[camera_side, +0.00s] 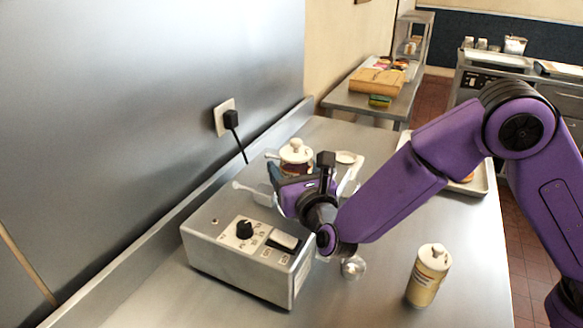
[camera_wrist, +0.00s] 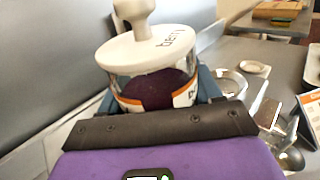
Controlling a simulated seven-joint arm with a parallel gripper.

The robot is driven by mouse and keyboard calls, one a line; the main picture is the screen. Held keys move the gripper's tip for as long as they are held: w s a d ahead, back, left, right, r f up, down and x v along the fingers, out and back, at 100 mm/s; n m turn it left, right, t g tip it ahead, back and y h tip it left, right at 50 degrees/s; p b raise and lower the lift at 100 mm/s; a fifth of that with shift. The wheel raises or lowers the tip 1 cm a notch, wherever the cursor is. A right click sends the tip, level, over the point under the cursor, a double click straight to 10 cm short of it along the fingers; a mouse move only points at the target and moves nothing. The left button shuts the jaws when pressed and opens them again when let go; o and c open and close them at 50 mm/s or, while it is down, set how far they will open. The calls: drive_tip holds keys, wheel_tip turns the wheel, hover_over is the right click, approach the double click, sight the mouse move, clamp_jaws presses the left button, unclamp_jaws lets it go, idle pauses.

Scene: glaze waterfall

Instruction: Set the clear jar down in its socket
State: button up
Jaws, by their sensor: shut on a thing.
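The clear jar (camera_wrist: 155,88) has a white lid with a knob and "berry" lettering, an orange-and-white label band and dark purple contents. My gripper (camera_wrist: 157,98) is shut on it, with blue-grey fingers at its two sides. In the side view the jar (camera_side: 296,155) shows upright above the back of the metal machine, and my gripper (camera_side: 288,182) partly covers it. A metal ring (camera_wrist: 231,82), perhaps a socket, shows to the right of the jar in the wrist view. The jar's base and whatever is under it are hidden, so I cannot tell whether it is seated.
The metal machine (camera_side: 245,262) with a black knob and switch stands in front of my gripper. Clear handles (camera_side: 247,187) stick out beside it. A tan bottle (camera_side: 429,275) stands at the right on the counter. The wall is close on the left. The front right counter is mostly clear.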

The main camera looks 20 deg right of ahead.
drive_tip(key=shift+f, duration=0.15)
drive_tip(key=o, duration=1.4)
drive_tip(key=shift+o, duration=0.2)
drive_tip(key=shift+f, duration=0.1)
drive_tip(key=s, duration=1.7)
drive_tip(key=s+d+f+m+g+h, duration=0.1)
drive_tip(key=s+d+m+g+h, duration=0.15)
drive_tip(key=d+m+g, duration=0.6)
drive_tip(key=s+d+f+m+g+h, duration=0.1)
drive_tip(key=d+m+h, duration=0.3)
drive_tip(key=d, duration=1)
drive_tip(key=s+d+m+g+y, duration=0.3)
drive_tip(key=s+m+g, duration=0.1)
drive_tip(key=s, duration=0.4)
drive_tip(key=s+d+f+m+g+y, duration=0.1)
drive_tip(key=s+d+m+g+y, duration=0.2)
drive_tip(key=s+m, duration=0.4)
drive_tip(key=shift+s+d+f+g+y, duration=0.25)
drive_tip(key=shift+s+g+y, duration=0.3)
drive_tip(key=shift+s, duration=0.4)
